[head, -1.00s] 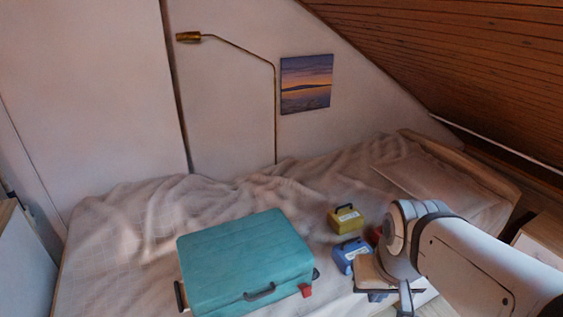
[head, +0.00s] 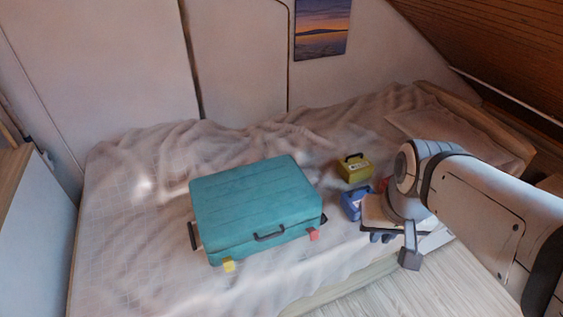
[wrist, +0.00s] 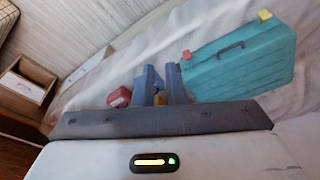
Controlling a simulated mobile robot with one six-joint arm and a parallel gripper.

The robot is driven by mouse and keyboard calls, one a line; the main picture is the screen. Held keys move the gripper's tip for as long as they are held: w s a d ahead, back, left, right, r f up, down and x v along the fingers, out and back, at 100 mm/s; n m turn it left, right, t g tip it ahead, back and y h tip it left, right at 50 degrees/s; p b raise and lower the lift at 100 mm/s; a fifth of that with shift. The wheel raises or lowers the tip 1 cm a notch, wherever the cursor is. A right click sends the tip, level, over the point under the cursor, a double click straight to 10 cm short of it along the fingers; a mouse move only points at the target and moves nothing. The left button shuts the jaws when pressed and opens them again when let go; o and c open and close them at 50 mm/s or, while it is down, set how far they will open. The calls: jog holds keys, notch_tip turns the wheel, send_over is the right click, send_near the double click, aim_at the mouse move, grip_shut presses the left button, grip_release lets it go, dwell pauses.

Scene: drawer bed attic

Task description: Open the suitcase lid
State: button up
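The teal suitcase (head: 255,205) lies flat on the bed with its lid closed. A dark handle (head: 270,236) is on its front side, between a yellow tab (head: 229,265) at left and a red tab (head: 313,234) at right. In the wrist view the suitcase (wrist: 240,65) is at upper right, with its handle (wrist: 230,50) visible. My gripper (wrist: 161,78) shows two blue-grey fingers with a narrow gap and nothing held between them. It is to the right of the suitcase, apart from it. In the head view my arm largely hides the gripper.
The rumpled bed (head: 140,240) is clear left of the suitcase. A cardboard box (wrist: 25,85) is at left in the wrist view.

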jog(key=shift+o, duration=1)
jog(key=w+a+f+m+g+y+b, duration=0.1)
jog(key=w+a+f+m+y+b, duration=0.1)
jog(key=w+a+f+m+b, duration=0.3)
jog(key=w+a+f+b, duration=0.2)
jog(key=w+a+f, duration=0.2)
jog(key=w+f, duration=0.2)
jog(key=shift+a+m+g+y+b, duration=0.3)
jog(key=shift+a+g+y+b, duration=0.05)
jog(key=shift+g+y, duration=0.05)
jog(key=m+g+y+b, duration=0.1)
jog(key=m+y+b, duration=0.1)
jog(key=m+b, duration=0.35)
send_near(269, 237)
jog(key=shift+m, duration=0.35)
jog(key=b+x, duration=0.1)
jog(key=x, duration=0.6)
jog(key=shift+a+f, duration=0.15)
jog(key=shift+f, duration=0.15)
grip_shut()
jog(key=shift+r, duration=0.1)
